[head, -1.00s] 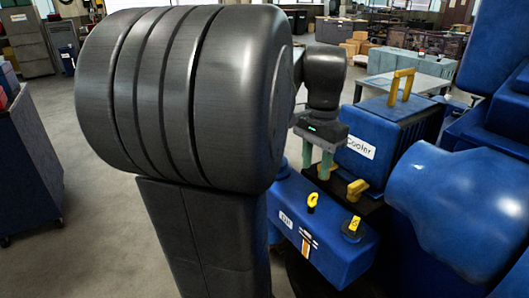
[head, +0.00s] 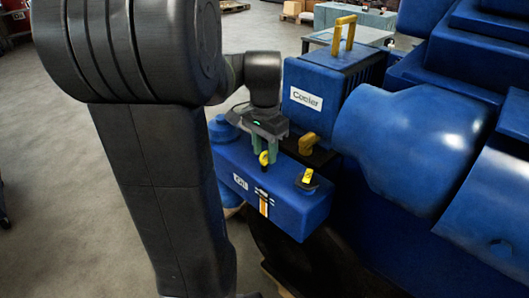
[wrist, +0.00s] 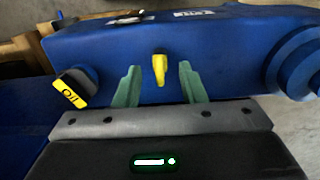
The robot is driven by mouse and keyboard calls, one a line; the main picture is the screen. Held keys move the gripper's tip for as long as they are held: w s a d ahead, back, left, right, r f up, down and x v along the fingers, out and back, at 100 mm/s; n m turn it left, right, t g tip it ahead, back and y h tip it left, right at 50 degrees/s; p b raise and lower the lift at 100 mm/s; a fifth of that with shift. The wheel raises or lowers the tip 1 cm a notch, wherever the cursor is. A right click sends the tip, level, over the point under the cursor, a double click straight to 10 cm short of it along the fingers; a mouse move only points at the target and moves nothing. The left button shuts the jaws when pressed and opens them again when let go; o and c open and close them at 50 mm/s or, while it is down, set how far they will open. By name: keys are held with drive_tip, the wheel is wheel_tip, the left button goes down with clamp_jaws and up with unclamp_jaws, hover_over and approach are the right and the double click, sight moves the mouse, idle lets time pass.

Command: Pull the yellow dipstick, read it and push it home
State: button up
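The yellow dipstick (head: 264,158) stands in the top of the blue oil tank (head: 225,158), with its ring handle showing in the head view. In the wrist view the dipstick handle (wrist: 160,68) lies between and just beyond the green fingertips. My gripper (wrist: 158,84) is open, with a finger to each side of the handle and a clear gap to both. In the head view my gripper (head: 258,150) is just above and behind the handle. The dipstick's lower part is hidden in the tank.
A yellow-topped oil cap (head: 309,177) stands on the same tank; it shows in the wrist view (wrist: 72,88), marked Oil. Large blue engine parts (head: 410,140) fill the right.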

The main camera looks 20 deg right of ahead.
sight(265, 151)
drive_tip(key=shift+f, duration=0.55)
clamp_jaws()
wheel_tip(265, 151, up, 11)
drive_tip(key=p, duration=0.8)
drive_tip(key=shift+p, duration=0.3)
drive_tip(key=shift+f, duration=0.15)
unclamp_jaws()
